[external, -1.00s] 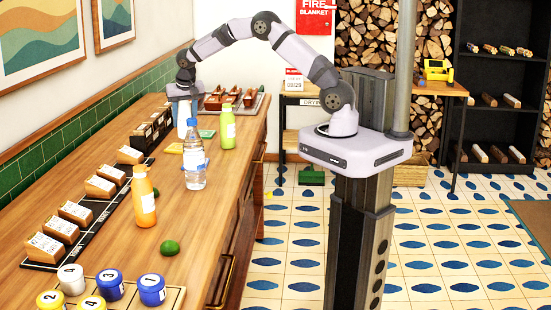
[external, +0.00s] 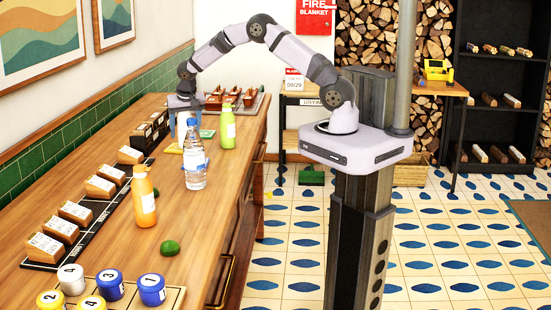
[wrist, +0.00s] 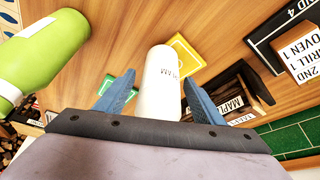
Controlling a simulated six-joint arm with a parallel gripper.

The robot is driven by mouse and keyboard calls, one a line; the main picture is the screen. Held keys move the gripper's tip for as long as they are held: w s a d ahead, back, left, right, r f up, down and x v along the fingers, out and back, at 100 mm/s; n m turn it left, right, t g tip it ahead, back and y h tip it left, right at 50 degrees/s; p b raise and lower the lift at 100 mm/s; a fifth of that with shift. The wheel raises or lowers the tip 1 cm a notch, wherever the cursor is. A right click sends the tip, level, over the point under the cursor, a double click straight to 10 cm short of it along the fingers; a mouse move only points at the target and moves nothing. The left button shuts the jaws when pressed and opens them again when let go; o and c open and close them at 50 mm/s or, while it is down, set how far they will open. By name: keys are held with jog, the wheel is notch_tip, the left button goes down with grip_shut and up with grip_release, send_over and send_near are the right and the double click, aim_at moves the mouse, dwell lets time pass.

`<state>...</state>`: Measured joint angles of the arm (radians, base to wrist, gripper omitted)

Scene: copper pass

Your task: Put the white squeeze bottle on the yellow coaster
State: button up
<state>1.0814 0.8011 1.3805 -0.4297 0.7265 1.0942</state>
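The white squeeze bottle (wrist: 158,85) is between my gripper's two blue fingers (wrist: 160,103) in the wrist view, with a finger close against each side. In the external view the bottle (external: 182,128) hangs upright below my gripper (external: 184,106), partly behind the clear water bottle. The yellow coaster (external: 172,149) lies on the counter at the bottle's base; the wrist view shows part of the coaster (wrist: 186,52) beside and behind the bottle. I cannot tell whether the bottle's base touches it.
A clear bottle with a blue label (external: 195,168) stands just in front. A green bottle (external: 228,128) stands to the right, near a green coaster (external: 207,134). An orange bottle (external: 144,198) and a lime (external: 169,247) are nearer. Labelled wooden blocks line the wall side.

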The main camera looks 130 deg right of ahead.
jog(key=shift+r, duration=0.1)
jog(key=shift+r+p, duration=0.15)
jog(key=shift+p, duration=0.15)
jog(key=b+v, duration=0.3)
jog(key=v, duration=0.8)
jog(key=shift+r, duration=0.4)
jog(key=shift+w+a, duration=0.1)
jog(key=shift+a, duration=0.1)
